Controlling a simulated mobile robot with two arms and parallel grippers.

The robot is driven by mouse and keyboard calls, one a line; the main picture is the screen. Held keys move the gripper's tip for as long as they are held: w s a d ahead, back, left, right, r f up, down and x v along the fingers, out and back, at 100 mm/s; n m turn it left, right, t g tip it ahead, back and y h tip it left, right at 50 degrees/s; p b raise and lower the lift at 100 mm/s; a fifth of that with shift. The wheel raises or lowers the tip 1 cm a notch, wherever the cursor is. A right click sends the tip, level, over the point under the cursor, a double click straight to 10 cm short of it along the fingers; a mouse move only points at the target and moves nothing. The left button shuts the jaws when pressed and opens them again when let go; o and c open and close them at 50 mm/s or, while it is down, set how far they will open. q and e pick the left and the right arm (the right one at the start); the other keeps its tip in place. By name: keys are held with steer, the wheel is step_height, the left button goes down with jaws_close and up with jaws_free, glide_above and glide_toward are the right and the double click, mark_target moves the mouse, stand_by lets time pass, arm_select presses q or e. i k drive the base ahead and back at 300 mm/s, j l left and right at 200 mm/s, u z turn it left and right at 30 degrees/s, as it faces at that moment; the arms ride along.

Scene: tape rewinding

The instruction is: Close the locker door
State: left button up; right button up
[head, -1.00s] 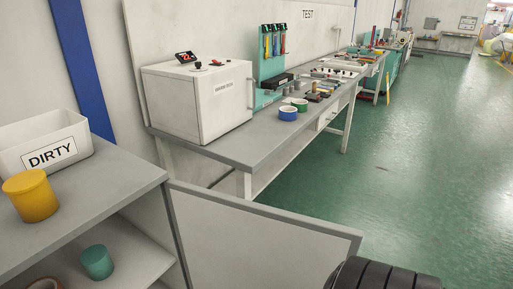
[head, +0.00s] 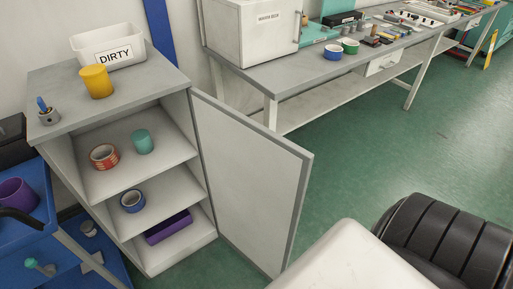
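The locker (head: 66,131) is a grey cabinet at the left of the head view. Its door (head: 250,170) stands wide open, hinged at the locker's right side and swung out to the right. Inside on the shelves are a red tape roll (head: 104,157), a teal cup (head: 142,142), a blue tape roll (head: 133,201) and a purple box (head: 168,227). A white and black part of my own body shows at the lower right, to the right of the door. Neither of my grippers is in view.
A workbench (head: 240,68) runs behind the door. Green floor (head: 385,150) is clear at the right.

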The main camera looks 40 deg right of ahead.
mark_target(258, 178)
steer(key=k+l+u, duration=0.1)
steer(key=l, duration=0.25)
steer(key=k+l+u, duration=0.1)
steer(key=l, duration=0.25)
steer(key=k+l+u, duration=0.1)
steer(key=k+l, duration=0.15)
steer(key=k+l+u, duration=0.1)
steer(key=l, duration=0.3)
steer(key=k, duration=0.05)
